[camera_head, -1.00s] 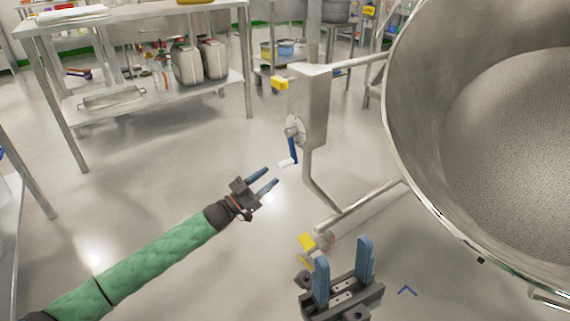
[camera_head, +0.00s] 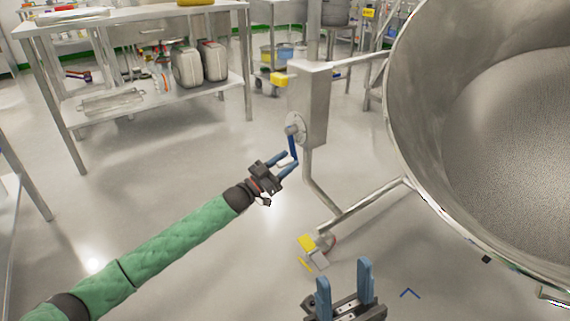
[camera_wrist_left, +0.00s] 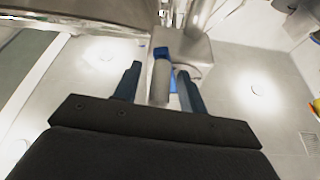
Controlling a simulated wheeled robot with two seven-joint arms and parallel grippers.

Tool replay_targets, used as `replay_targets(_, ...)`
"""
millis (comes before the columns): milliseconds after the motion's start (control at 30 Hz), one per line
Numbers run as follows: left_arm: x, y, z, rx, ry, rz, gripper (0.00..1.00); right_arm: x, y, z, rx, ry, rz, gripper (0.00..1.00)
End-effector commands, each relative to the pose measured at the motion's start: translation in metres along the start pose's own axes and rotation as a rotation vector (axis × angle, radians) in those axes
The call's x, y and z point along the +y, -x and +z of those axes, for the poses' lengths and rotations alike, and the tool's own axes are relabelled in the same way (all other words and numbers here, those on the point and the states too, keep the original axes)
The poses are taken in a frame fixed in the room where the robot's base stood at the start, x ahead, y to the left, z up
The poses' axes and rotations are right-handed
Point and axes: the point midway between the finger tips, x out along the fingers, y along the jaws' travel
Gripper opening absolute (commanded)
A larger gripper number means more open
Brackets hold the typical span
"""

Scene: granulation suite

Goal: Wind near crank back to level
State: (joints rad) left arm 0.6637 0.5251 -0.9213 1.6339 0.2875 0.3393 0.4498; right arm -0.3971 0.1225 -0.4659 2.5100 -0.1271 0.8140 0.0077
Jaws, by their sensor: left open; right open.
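The near crank has a blue arm (camera_head: 292,145) that hangs down from a round hub (camera_head: 295,127) on the grey post housing (camera_head: 309,105). Its pale handle is mostly hidden by my left fingers in the head view. In the left wrist view the handle (camera_wrist_left: 160,82) lies between my open fingers, with the blue crank arm at its far end. My left gripper (camera_head: 289,161) is open around the handle; the fingers look apart from it. My right gripper (camera_head: 344,283) is open and empty at the bottom, with its fingers pointing up. The large steel bowl (camera_head: 430,180) is at the right.
A steel frame leg (camera_head: 370,201) with a yellow-pedalled castor (camera_head: 307,242) stands below the crank. A steel table (camera_head: 150,95) with white canisters on its shelf stands at the back left. The floor between is clear.

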Motion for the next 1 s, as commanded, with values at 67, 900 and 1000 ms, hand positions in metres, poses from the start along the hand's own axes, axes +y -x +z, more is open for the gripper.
replay_targets(67, 0.000, 0.000, 0.000, 0.000, 0.000, 0.000, 0.42, 0.000, 0.000, 0.000, 0.000, 0.000, 0.000, 0.45)
replay_targets(900, 0.005, -0.002, -0.003, 0.002, 0.037, -0.013, 0.00, 0.001, -0.024, -0.004, 0.054, 0.000, 0.002, 0.45)
replay_targets(1000, 0.006, -0.002, -0.004, 0.002, 0.050, -0.018, 0.00, 0.001, -0.029, -0.005, 0.060, -0.002, 0.001, 0.45)
